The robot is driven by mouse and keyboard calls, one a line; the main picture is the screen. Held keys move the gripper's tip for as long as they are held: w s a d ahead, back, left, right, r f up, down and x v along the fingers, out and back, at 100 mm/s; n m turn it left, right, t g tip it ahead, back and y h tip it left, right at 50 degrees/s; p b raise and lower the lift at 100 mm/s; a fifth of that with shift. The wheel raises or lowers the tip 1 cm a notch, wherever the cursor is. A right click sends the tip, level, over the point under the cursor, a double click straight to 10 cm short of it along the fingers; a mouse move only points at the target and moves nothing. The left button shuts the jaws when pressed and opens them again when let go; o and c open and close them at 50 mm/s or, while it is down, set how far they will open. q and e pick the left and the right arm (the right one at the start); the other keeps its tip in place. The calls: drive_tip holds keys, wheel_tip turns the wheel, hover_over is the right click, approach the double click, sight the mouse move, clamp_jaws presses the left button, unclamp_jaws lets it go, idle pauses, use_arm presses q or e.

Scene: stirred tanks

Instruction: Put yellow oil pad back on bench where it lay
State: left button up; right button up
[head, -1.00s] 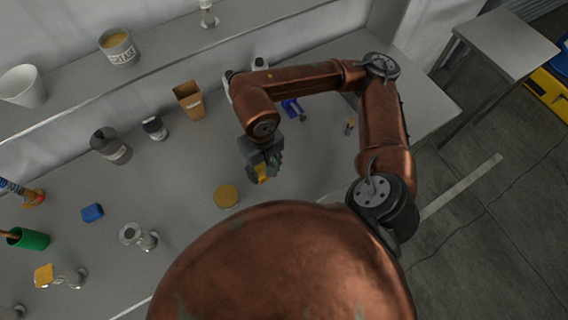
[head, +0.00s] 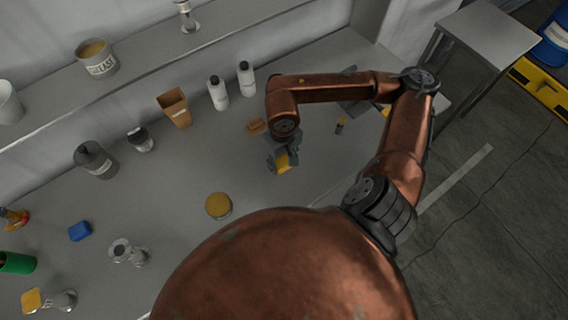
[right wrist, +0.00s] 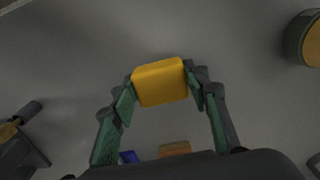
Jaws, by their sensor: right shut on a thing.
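The yellow oil pad (head: 283,163) is held at the fingertips of my right gripper (head: 279,160), over the bench (head: 180,185). In the right wrist view the pad (right wrist: 160,82) is a yellow block with rounded edges. The green-lined fingers of the right gripper (right wrist: 160,90) press on its two sides. Bare grey bench shows around the pad; I cannot tell how far the pad is above it. My left gripper is not in view.
A round yellow-topped tin (head: 218,206) stands left of my gripper. A brown block (head: 257,127) lies behind it, near two white bottles (head: 218,93) and a brown cup (head: 175,107). A blue block (head: 80,231) and metal fittings (head: 128,253) lie farther left.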

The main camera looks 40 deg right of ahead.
sight(284, 165)
drive_tip(key=shift+w+d+f, duration=0.25)
drive_tip(key=shift+d+f, duration=0.1)
drive_tip(key=shift+f, duration=0.15)
drive_tip(key=shift+w+d+f, duration=0.1)
drive_tip(key=shift+f, duration=1.6)
drive_tip(key=shift+f, duration=0.2)
drive_tip(key=o, duration=1)
drive_tip(key=shift+r, duration=0.1)
wheel_tip(284, 165, up, 12)
drive_tip(key=shift+r, duration=0.15)
